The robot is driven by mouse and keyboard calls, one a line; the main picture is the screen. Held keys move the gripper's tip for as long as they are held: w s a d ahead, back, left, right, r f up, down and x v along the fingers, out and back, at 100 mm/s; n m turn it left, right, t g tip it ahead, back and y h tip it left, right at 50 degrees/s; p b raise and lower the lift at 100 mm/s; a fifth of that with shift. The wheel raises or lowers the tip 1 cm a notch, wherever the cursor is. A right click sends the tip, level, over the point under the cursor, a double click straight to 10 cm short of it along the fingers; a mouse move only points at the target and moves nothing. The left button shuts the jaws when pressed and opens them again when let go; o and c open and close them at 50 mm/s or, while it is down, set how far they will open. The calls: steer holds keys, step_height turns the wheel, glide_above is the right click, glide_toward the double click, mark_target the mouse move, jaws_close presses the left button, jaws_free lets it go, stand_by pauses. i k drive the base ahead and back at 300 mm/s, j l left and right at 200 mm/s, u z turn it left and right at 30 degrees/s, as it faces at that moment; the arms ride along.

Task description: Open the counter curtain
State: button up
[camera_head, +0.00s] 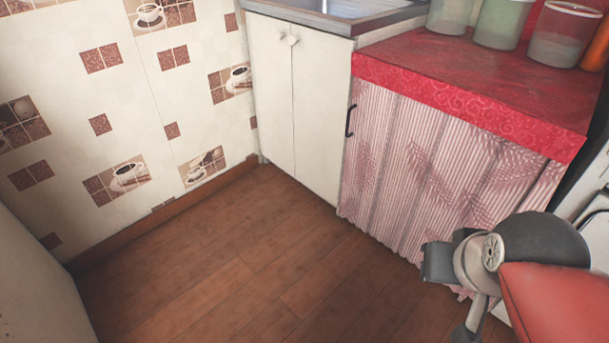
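The counter curtain (420,165) is pink and white striped cloth with leaf prints. It hangs in folds under the red counter top and covers the whole front, so what is behind it is hidden. A black handle (350,121) is at its upper left edge, beside the white cabinet. My gripper (452,292) is at the lower right, in front of the curtain's right part and well away from the handle. Its grey end parts show from the side, and I cannot tell whether it is open or shut. I see nothing held in it.
The red oilcloth counter (450,70) bears several jars at the back. A white two-door cabinet (295,110) with a sink top stands to the left. A white appliance (595,185) is at the right edge. The brown wood floor (230,265) is clear.

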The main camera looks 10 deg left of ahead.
mark_target(369, 115)
steer(key=u, duration=0.25)
steer(key=i+j+z, duration=0.65)
steer(key=j+z, duration=0.15)
steer(key=j, duration=0.15)
